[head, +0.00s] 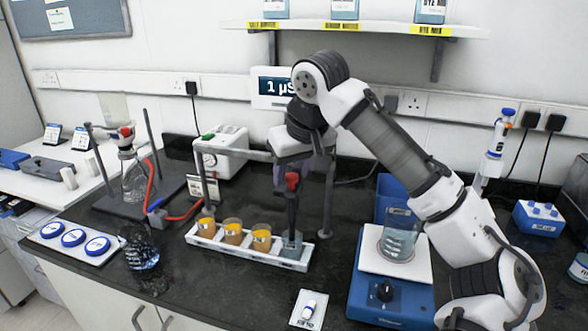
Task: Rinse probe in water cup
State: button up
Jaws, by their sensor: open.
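A white rack (203,241) on the dark bench holds three cups of orange liquid (233,231) and, at its right end, a grey-blue cup (292,253) that looks like the water cup. The probe (292,210) is a dark upright stick with a red part (292,181) near its top. Its lower end reaches down to the grey-blue cup and appears to be inside it. My gripper (293,180) points down around the red part and is open. Its fingers partly hide the probe's top, and I cannot tell whether they touch it.
A meter display (272,87) stands behind my wrist. A metal stand (327,205) rises close to the cups. A blue stirrer (390,300) with a beaker (398,240) is at right. Glassware with red tubing (153,178) is at left.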

grip_shut()
notch_tip(320, 180, up, 6)
jog(key=p, duration=0.5)
jog(key=shift+r, duration=0.15)
grip_release()
jog(key=shift+r, duration=0.1)
jog(key=b+v, duration=0.1)
jog(key=v, duration=1.2)
jog(key=shift+r, duration=0.25)
